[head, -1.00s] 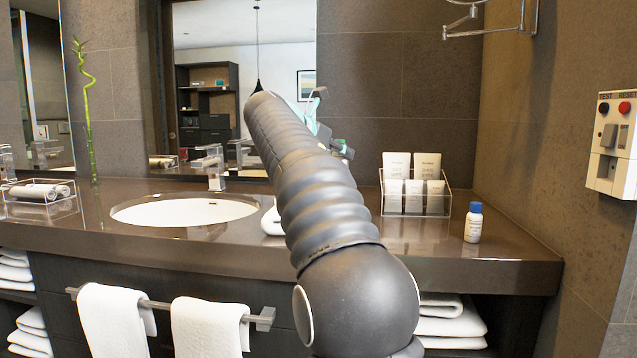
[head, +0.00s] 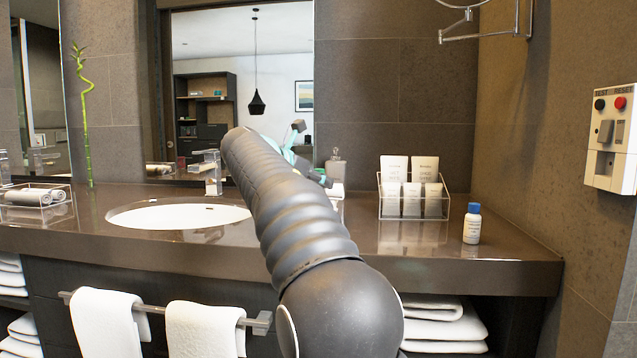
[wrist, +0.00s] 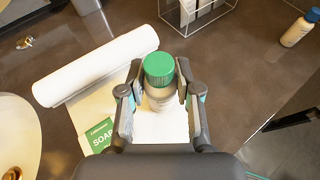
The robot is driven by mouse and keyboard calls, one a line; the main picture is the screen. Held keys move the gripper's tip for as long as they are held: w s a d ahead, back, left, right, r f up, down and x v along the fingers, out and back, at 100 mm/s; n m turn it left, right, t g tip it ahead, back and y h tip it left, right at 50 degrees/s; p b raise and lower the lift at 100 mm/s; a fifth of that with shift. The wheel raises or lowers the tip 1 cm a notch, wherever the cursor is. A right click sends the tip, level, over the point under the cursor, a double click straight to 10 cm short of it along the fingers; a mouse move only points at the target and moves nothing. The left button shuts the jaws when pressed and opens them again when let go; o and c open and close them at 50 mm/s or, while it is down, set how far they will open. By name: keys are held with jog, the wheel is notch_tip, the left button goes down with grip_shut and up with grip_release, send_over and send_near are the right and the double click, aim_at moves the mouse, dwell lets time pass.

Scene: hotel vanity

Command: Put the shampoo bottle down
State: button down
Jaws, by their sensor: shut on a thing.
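The shampoo bottle (wrist: 160,98), pale with a green cap, stands between the fingers of my gripper (wrist: 160,80) in the wrist view. The gripper is shut on its sides. Below and around the bottle lies a flat white cloth or sheet (wrist: 98,108); I cannot tell whether the bottle's base touches it. In the head view my gripper (head: 298,150) shows only in part behind my arm, over the counter (head: 400,235) to the right of the basin. My arm hides most of the bottle there.
A clear rack of white tubes (head: 441,205) stands behind. A blue-capped bottle (head: 472,224) is at right. The sink (head: 180,216) is at left.

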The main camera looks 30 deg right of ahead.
jog(key=shift+f, duration=0.15)
jog(key=c, duration=0.8)
grip_release()
jog(key=shift+a+r, duration=0.1)
jog(key=shift+r, duration=0.15)
jog(key=p+v, duration=0.1)
jog(key=v, duration=1)
jog(key=shift+s+a, duration=0.2)
jog(key=shift+a, duration=0.15)
